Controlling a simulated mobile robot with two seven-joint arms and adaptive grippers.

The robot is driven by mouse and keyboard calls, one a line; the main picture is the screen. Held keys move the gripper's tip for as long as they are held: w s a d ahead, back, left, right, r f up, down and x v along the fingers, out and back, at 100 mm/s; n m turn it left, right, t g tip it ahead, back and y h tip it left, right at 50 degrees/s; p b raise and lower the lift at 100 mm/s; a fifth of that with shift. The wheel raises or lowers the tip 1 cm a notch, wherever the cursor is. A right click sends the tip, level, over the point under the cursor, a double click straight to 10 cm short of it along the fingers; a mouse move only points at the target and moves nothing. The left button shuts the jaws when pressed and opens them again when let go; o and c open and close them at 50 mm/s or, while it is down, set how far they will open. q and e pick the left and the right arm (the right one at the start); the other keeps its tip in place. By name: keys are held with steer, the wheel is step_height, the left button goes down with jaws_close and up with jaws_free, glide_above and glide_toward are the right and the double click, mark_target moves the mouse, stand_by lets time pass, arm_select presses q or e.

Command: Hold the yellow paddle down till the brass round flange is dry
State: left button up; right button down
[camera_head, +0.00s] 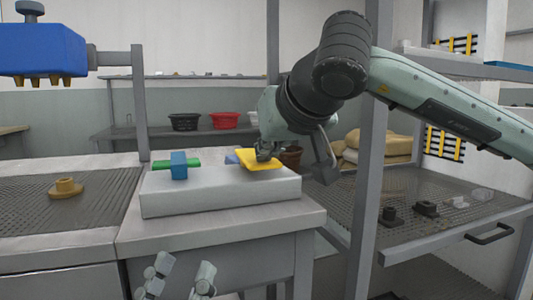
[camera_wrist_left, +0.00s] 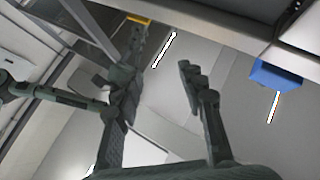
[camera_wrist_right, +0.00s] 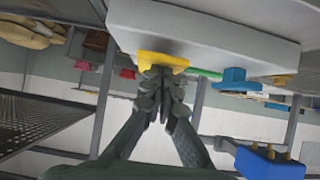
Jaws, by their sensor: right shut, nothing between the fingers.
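The yellow paddle (camera_head: 262,164) sits on the right end of a white box (camera_head: 225,197). My right gripper (camera_head: 264,153) is shut with nothing in it, its fingertips at the paddle's top. In the right wrist view the closed fingertips (camera_wrist_right: 160,74) overlap the paddle (camera_wrist_right: 150,57); I cannot tell how hard they press. The brass round flange (camera_head: 66,188) rests on the mesh surface at the left; whether it is wet cannot be told. A blue head with brass nozzles (camera_head: 40,52) hangs above it. My left gripper (camera_head: 179,278) is open and empty below the counter's front edge.
A blue paddle (camera_head: 179,165) and a green one (camera_head: 161,164) sit further left on the white box. A grey post (camera_head: 139,100) stands between flange and box. Black and red bowls (camera_head: 224,120) are behind. A mesh shelf (camera_head: 405,195) with small parts is at the right.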

stand_by(0.3)
arm_select(q)
steer(key=w+f+g+y+p, duration=0.1)
steer(key=w+f+g, duration=0.1)
steer(key=f, duration=0.3)
steer(key=w+f+g+y+p, duration=0.1)
steer(key=w+f+g, duration=0.1)
steer(key=f+g, duration=0.3)
steer(key=shift+w+f+p, duration=0.3)
steer(key=shift+f+p, duration=0.05)
steer(key=shift+f, duration=0.05)
arm_select(e)
steer(key=s+d+r, duration=0.2)
steer(key=s+r, duration=0.5)
steer(key=r, duration=0.3)
steer(key=shift+s+d+r, duration=0.15)
steer(key=shift+d+r, duration=0.05)
steer(key=shift+r, duration=0.2)
arm_select(q)
steer(key=shift+d, duration=0.15)
